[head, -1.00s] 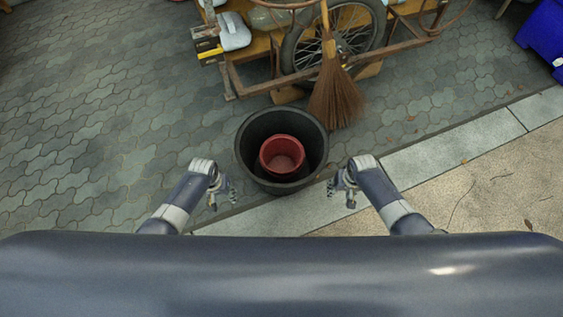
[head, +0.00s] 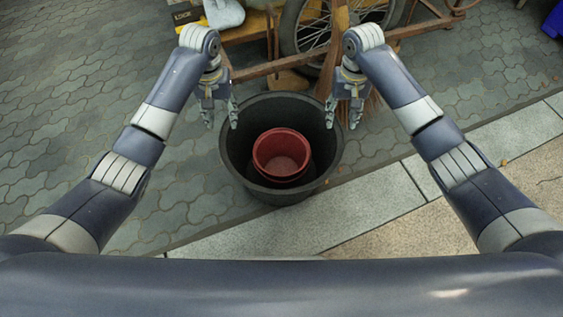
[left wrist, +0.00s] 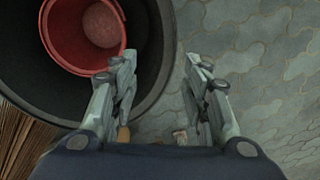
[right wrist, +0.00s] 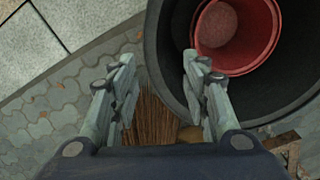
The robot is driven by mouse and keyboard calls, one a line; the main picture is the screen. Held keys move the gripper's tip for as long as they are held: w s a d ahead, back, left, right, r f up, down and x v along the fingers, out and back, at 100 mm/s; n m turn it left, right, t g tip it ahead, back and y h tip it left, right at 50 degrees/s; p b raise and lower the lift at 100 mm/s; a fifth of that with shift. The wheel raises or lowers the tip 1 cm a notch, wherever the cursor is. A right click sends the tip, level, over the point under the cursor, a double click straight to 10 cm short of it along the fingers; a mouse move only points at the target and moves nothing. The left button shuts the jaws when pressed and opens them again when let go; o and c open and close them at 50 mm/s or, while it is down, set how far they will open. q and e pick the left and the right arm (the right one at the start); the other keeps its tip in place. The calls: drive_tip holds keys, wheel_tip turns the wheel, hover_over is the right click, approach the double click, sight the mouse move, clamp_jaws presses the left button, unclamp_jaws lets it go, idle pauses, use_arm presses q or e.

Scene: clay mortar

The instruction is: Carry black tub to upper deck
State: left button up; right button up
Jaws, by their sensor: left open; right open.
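The black tub (head: 234,165) stands upright on the paving in the middle of the head view, with a red bucket (head: 281,155) inside it. My left gripper (head: 220,122) is open and empty above the tub's left rim. In the left wrist view the tub's rim (left wrist: 165,60) passes by one finger, and the red bucket (left wrist: 112,58) shows inside. My right gripper (head: 343,122) is open and empty above the tub's right rim. In the right wrist view the tub's wall (right wrist: 171,60) lies beside one finger. I cannot tell whether any finger touches the tub.
Behind the tub stands a wooden cart with a spoked wheel (head: 288,30) and a rusty frame (head: 262,69). A straw broom (right wrist: 152,112) leans near my right gripper. A blue container (head: 553,22) is at the far right. Paving at left is clear.

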sight(227, 136)
use_arm(q)
drive_tip(key=shift+r, duration=0.15)
use_arm(e)
drive_tip(key=shift+r, duration=0.15)
use_arm(q)
wheel_tip(227, 136, down, 11)
drive_tip(key=shift+r, duration=0.1)
use_arm(e)
wheel_tip(227, 136, down, 11)
drive_tip(key=shift+r, duration=0.1)
use_arm(q)
drive_tip(key=shift+c, duration=0.4)
use_arm(e)
drive_tip(key=shift+c, duration=0.4)
use_arm(q)
clamp_jaws()
use_arm(e)
clamp_jaws()
use_arm(q)
drive_tip(key=shift+w, duration=0.1)
use_arm(e)
drive_tip(key=shift+w, duration=0.1)
